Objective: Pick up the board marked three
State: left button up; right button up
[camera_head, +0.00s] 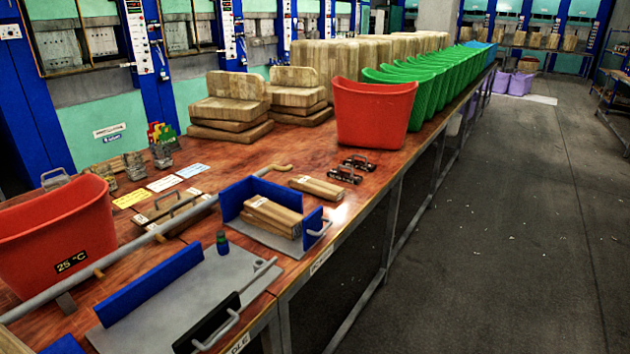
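Several long wooden boards (270,212) lie stacked in a blue-walled metal fixture (247,192) on the table. Another pair of wooden boards (316,187) lies flat on the table just behind and to the right of that fixture. Small pale marks show on the board ends, but they are too small to read, so I cannot tell which board is marked three. Neither of my grippers shows in the view.
An empty metal fixture plate (190,300) lies in front, with a small green-topped bottle (222,242) beside it. A red bin (55,235) stands left; another red bin (373,112) and green bins (415,95) stand behind. A long metal bar (130,250) crosses the table. Floor is clear at right.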

aim_at(332, 193)
jog(key=i+l+u, duration=0.1)
jog(key=i+l, duration=0.15)
jog(key=i+l+u, duration=0.1)
jog(key=i+l, duration=0.15)
jog(key=l, duration=0.15)
jog(key=i+l, duration=0.2)
jog(key=l, duration=0.15)
jog(key=i+l+u, duration=0.15)
jog(key=l, duration=0.25)
jog(key=i+l+u, duration=0.1)
jog(key=i+l, duration=0.2)
jog(key=i+l+u, duration=0.1)
jog(key=l, duration=0.35)
jog(key=i+l+u, duration=0.1)
jog(key=i+l, duration=0.15)
jog(key=l, duration=0.2)
jog(key=i+l, duration=0.15)
jog(key=l, duration=0.25)
jog(key=i+u, duration=0.05)
